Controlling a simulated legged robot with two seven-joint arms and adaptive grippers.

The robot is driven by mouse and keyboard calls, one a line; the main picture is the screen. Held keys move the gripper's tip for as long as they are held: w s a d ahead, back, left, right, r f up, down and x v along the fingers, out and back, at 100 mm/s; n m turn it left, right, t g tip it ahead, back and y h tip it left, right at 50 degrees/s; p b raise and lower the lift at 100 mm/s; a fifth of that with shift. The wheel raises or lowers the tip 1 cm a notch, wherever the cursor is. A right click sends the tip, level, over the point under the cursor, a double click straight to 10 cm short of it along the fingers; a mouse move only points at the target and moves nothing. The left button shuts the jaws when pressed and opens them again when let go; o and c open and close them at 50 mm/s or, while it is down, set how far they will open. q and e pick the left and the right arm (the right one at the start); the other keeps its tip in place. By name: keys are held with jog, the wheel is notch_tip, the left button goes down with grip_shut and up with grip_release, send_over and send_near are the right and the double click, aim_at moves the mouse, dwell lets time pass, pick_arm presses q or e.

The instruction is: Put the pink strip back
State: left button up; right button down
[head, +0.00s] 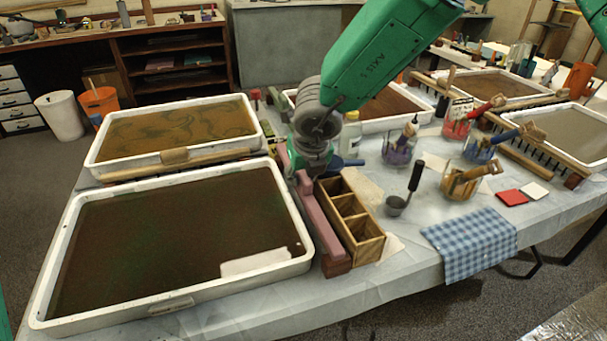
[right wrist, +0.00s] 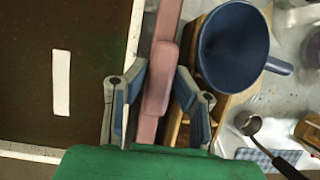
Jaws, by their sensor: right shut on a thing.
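The pink strip (head: 315,218) is a long bar with a raised grip, between the near-left tray (head: 305,258) and the wooden box (head: 368,248). I cannot tell whether the strip touches the block or is slightly lifted. My left gripper is not in view.
A white piece (head: 255,262) lies in the near tray. A ladle (head: 398,204), jars of brushes (head: 463,182) and a checked cloth (head: 470,243) are to the right.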

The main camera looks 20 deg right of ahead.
jog(key=shift+d+f, duration=0.25)
jog(key=shift+d, duration=0.3)
jog(key=shift+a, duration=0.1)
jog(key=shift+a+f+b, duration=0.3)
jog(key=shift+f+b, duration=0.05)
jog(key=c, duration=1.3)
grip_release()
jog(key=shift+d, duration=0.2)
jog(key=shift+o, duration=0.2)
